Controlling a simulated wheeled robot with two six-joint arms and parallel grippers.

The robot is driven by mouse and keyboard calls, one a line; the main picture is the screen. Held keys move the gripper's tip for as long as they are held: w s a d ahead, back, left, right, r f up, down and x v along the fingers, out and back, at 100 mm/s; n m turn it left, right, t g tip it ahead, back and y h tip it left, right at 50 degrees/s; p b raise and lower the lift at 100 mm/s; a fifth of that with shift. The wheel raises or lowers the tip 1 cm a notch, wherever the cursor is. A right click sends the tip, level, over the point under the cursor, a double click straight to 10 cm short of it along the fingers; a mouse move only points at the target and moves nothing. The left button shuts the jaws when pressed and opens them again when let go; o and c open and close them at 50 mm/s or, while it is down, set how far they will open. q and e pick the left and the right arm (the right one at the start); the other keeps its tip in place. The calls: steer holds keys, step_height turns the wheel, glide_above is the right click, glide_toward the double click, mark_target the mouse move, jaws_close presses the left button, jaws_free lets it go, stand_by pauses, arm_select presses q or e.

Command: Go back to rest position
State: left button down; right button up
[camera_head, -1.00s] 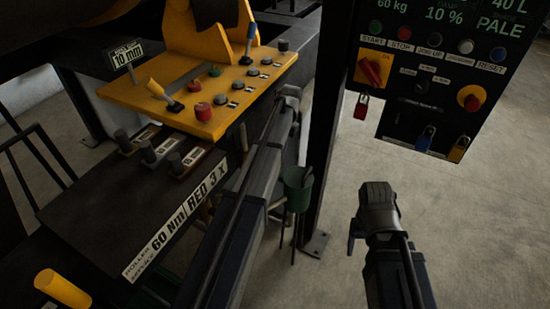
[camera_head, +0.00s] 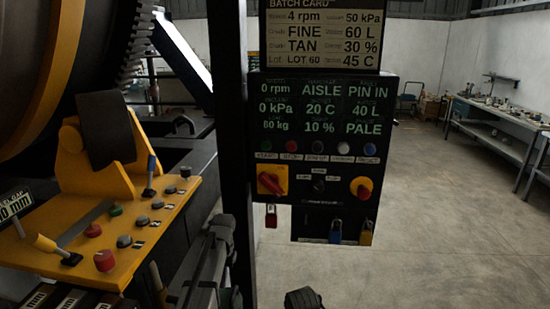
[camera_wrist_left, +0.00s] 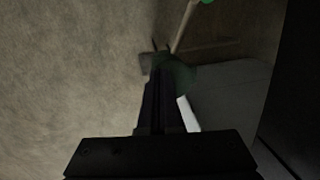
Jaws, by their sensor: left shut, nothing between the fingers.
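My left gripper (camera_head: 221,226) shows at the lower middle of the head view, beside the yellow control panel (camera_head: 142,215) and left of the dark post. In the left wrist view its dark fingers (camera_wrist_left: 158,95) are together, with nothing held between them. My right gripper (camera_head: 303,298) only just shows at the bottom edge of the head view. Most of it is cut off, and its fingers cannot be made out.
A black control box (camera_head: 322,150) with a red rotary switch and padlocks hangs on the dark post (camera_head: 229,120). A workbench (camera_head: 497,117) stands at the far right. Open concrete floor (camera_head: 440,220) lies between. A dim green round thing (camera_wrist_left: 182,76) is close to my left fingers.

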arm_select(q)
steer(key=s+d+m, duration=0.1)
steer(key=s+d, duration=0.6)
steer(key=s, duration=0.5)
steer(key=s+d+m, duration=0.1)
steer(key=s+d, duration=0.6)
steer(key=s, duration=0.6)
steer(key=shift+s+d+t, duration=0.25)
steer(key=shift+d+t, duration=0.1)
steer(key=shift+t, duration=0.05)
steer(key=shift+w, duration=0.1)
